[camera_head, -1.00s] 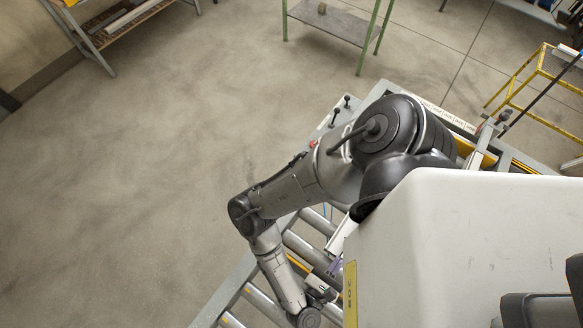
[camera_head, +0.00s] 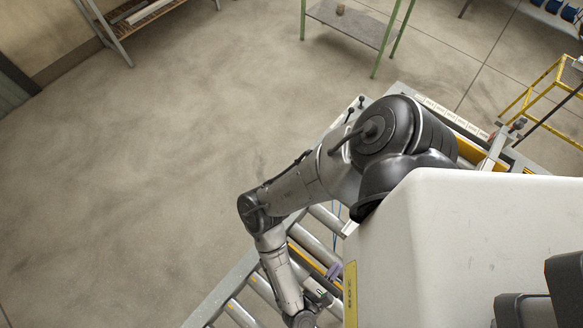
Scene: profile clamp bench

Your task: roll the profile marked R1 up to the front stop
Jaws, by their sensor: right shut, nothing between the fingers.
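My right arm reaches over a roller bench (camera_head: 212,308) with grey metal rollers, its wrist bent down near the lower edge of the picture. My right gripper (camera_head: 333,271) shows only in small part, beside my wrist and above the rollers; it is shut and empty. I cannot make out the profile marked R1 or the front stop; my arm and a large white body cover much of the bench. My left gripper is not in view.
A green-legged table (camera_head: 352,24) with a small block on it stands at the top. A yellow frame (camera_head: 540,97) is at the right, and a shelf (camera_head: 140,14) at the upper left. Open concrete floor (camera_head: 130,190) fills the left.

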